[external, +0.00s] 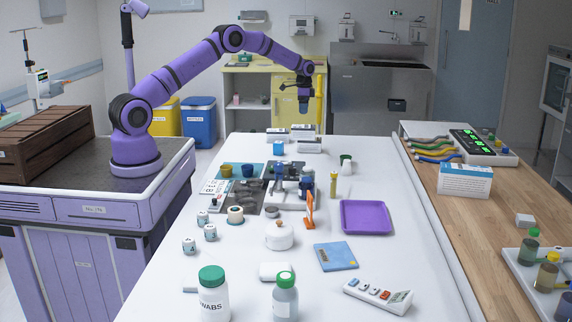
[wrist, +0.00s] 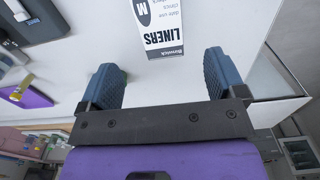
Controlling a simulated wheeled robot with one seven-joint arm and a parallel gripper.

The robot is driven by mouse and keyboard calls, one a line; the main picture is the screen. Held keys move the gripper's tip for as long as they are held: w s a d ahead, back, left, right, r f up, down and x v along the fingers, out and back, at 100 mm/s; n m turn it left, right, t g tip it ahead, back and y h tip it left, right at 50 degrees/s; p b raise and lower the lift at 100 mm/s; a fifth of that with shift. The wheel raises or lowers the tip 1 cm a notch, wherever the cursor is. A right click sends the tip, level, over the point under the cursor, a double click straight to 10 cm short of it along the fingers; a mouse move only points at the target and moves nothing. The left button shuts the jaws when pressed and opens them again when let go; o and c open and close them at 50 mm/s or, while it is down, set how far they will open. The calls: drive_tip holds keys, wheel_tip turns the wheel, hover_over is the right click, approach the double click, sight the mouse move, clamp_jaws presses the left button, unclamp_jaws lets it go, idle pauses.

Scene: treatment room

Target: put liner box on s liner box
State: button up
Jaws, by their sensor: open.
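A white box (wrist: 163,40) lettered LINERS, with a dark M patch, lies on the white table in the wrist view, cut off by the top edge. It is just beyond my open fingers and apart from them. My gripper (wrist: 163,78) is open and empty; in the external view my gripper (external: 303,106) hangs above the table's far end. Below it there stand small pale boxes: one at left (external: 277,134), one behind (external: 302,129) and one in front (external: 309,146). Their lettering is too small to read, so I cannot tell which is the S liner box.
A blue cube (external: 278,149) stands close to the pale boxes. Nearer are a microscope-like device (external: 290,188), a purple tray (external: 366,217), a yellow-green tube (external: 333,185) and several jars and bottles. A wooden counter (external: 500,225) borders the table's right side. The table's far right is clear.

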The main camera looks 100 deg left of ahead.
drive_tip(key=shift+r, duration=0.3)
drive_tip(key=w+d+r, duration=0.2)
drive_tip(key=d+r, duration=1.3)
drive_tip(key=r, duration=0.1)
drive_tip(key=s+d+r+t+y, duration=0.1)
drive_tip(key=s+d+r, duration=0.3)
drive_tip(key=d+r, duration=0.45)
drive_tip(key=s+d+r+t, duration=0.1)
drive_tip(key=s+d+r, duration=0.3)
drive_tip(key=d, duration=0.7)
drive_tip(key=s+d+r+t, duration=0.1)
drive_tip(key=s+d+r, duration=0.1)
drive_tip(key=s+d, duration=0.5)
drive_tip(key=s+d+r+t, duration=0.1)
drive_tip(key=s+d+r, duration=0.2)
drive_tip(key=s+d, duration=0.45)
drive_tip(key=s+d+f, duration=0.3)
drive_tip(key=s+d, duration=0.1)
drive_tip(key=s, duration=0.4)
drive_tip(key=s+d+f+t+h, duration=0.1)
drive_tip(key=s+d, duration=0.3)
drive_tip(key=s, duration=0.4)
drive_tip(key=shift+f, duration=0.9)
